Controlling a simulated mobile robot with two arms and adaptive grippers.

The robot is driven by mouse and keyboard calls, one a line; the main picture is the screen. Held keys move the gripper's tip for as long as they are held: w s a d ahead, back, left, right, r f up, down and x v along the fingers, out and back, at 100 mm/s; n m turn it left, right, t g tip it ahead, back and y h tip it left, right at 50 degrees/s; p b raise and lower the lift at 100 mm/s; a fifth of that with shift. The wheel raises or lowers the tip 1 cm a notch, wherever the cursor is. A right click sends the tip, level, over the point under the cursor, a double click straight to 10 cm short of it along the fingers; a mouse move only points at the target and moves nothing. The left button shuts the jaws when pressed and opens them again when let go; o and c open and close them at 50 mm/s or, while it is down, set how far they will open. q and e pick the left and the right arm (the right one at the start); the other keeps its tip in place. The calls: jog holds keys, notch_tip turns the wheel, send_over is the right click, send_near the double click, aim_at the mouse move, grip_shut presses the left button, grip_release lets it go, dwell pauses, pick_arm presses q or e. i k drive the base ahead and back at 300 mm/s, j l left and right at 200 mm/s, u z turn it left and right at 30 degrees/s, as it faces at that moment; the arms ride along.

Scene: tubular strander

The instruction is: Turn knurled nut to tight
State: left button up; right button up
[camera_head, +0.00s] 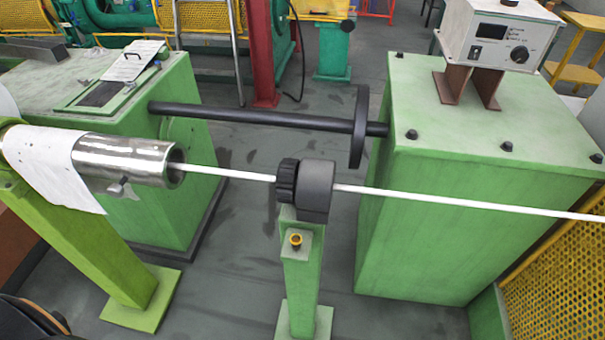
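The holder is on top of a green post (299,275) in the middle of the head view. A white strand (460,203) passes through the nut and holder and runs off to the right. The nut appears to touch the holder; whether it is tight cannot be told. Neither of my grippers is in view.
A shiny steel tube (125,158) on a light green stand is left of the nut. A dark shaft with a disc (359,127) runs behind. A large green cabinet (470,150) with a control box (497,35) stands right. Yellow mesh (560,275) is at lower right.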

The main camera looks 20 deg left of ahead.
aim_at(285, 183)
jog(key=j+z, duration=0.25)
jog(key=j, duration=1.05)
jog(key=k+j+u, duration=0.15)
jog(key=j, duration=0.2)
jog(key=k+j+u, duration=0.1)
jog(key=j, duration=0.25)
jog(key=k+j+u, duration=0.15)
jog(key=k+j, duration=0.15)
jog(key=j, duration=0.1)
